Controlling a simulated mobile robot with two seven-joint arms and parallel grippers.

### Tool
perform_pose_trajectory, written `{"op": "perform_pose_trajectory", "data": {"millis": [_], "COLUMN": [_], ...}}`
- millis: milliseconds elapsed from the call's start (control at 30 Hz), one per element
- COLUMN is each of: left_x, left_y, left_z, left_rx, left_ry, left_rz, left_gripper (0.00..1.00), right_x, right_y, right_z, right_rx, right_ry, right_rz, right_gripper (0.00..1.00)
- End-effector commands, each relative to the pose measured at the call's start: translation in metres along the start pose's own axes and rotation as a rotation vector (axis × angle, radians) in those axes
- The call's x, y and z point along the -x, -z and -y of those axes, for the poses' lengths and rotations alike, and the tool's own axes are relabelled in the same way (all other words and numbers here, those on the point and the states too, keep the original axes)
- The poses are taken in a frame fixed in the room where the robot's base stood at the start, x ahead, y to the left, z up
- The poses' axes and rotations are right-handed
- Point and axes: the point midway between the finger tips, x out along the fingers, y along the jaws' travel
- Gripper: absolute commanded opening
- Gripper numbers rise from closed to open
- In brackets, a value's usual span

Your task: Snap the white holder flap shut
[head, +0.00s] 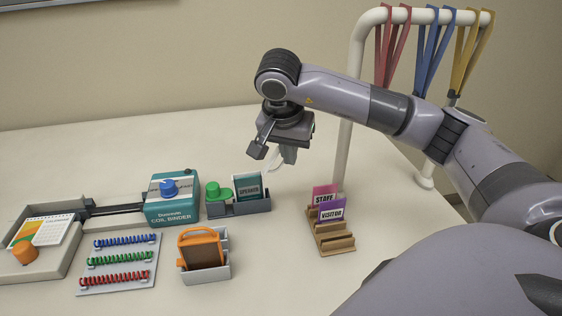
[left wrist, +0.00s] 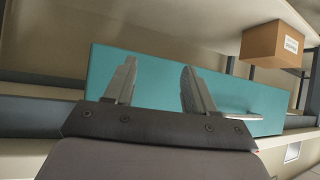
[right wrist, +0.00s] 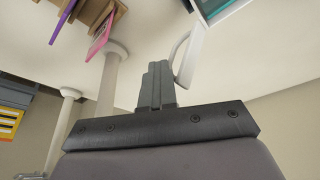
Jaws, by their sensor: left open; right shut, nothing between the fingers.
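My right gripper (head: 289,156) is shut and empty, pointing down above the table just right of the grey holder (head: 240,208) with the teal SPEAKER card (head: 248,188). A thin white curved piece, apparently the flap (head: 275,161), stands up beside the fingertips on their left. In the right wrist view the white flap (right wrist: 184,58) is close to the shut fingers (right wrist: 158,72); I cannot tell whether they touch. It leads up to a teal-and-white edge (right wrist: 214,8). My left gripper (left wrist: 158,80) is open and empty, outside the head view.
A wooden rack (head: 335,243) holds STAFF and VISITOR cards to the right. A teal coil binder (head: 172,208), an orange item (head: 200,248) in a grey holder and coloured coils (head: 120,260) lie left. A white rail (head: 355,80) carries lanyards. The left wrist view shows a cardboard box (left wrist: 272,45).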

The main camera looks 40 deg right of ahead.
Motion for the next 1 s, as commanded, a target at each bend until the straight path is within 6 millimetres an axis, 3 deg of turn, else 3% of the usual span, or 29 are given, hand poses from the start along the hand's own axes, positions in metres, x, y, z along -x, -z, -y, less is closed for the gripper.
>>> {"op": "perform_pose_trajectory", "data": {"millis": [1000], "left_x": [0.006], "left_y": [0.008], "left_z": [0.0], "left_rx": [0.0], "left_ry": [-0.001], "left_rz": [0.0], "left_gripper": [0.55], "right_x": [0.004], "right_y": [-0.026], "right_z": [0.037], "right_rx": [0.016], "right_ry": [0.004], "right_rz": [0.011], "right_gripper": [0.0]}}
